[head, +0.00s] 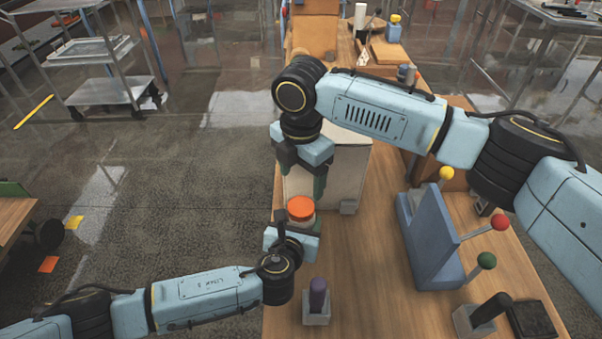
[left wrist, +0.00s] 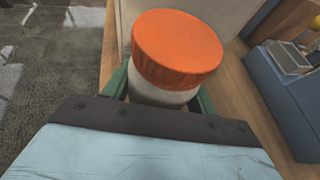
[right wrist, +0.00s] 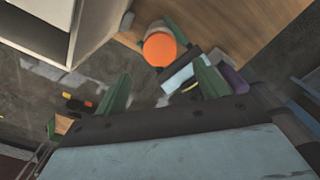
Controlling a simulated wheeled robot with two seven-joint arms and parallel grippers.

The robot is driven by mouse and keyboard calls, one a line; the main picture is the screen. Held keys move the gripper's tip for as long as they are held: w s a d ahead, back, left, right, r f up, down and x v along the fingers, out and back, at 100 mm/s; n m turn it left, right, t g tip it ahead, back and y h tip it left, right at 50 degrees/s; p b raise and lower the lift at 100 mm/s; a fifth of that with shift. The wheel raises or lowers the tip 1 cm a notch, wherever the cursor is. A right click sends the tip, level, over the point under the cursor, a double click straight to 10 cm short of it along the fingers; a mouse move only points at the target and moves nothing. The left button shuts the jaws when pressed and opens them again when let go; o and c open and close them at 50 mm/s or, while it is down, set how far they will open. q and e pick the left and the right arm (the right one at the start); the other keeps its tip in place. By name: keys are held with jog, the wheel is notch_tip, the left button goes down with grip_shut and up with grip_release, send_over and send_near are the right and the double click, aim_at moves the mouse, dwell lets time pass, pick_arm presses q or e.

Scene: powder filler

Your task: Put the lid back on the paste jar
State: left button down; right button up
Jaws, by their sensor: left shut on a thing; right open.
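The paste jar (left wrist: 160,96) is pale, and its orange lid (left wrist: 178,50) sits on top. I cannot tell whether the lid is fully seated. In the head view the orange lid (head: 301,207) shows near the left edge of the wooden table. My left gripper (head: 299,225) is shut around the jar body below the lid, with green fingers on both sides. My right gripper (head: 303,184) is open and empty, fingers pointing down, above and just beyond the jar. The lid (right wrist: 160,49) also shows ahead of its parted fingers in the right wrist view.
A pale box (head: 343,172) stands just behind the jar. A blue stand (head: 427,240) with yellow, red and green knobs is to the right. A purple-topped handle stands in a grey block (head: 317,318) in front. Bare table (head: 375,290) lies between them.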

aim_at(301, 206)
jog(key=shift+f, duration=4)
jog(key=shift+c, duration=0.3)
jog(key=c, duration=1)
jog(key=shift+o, duration=0.2)
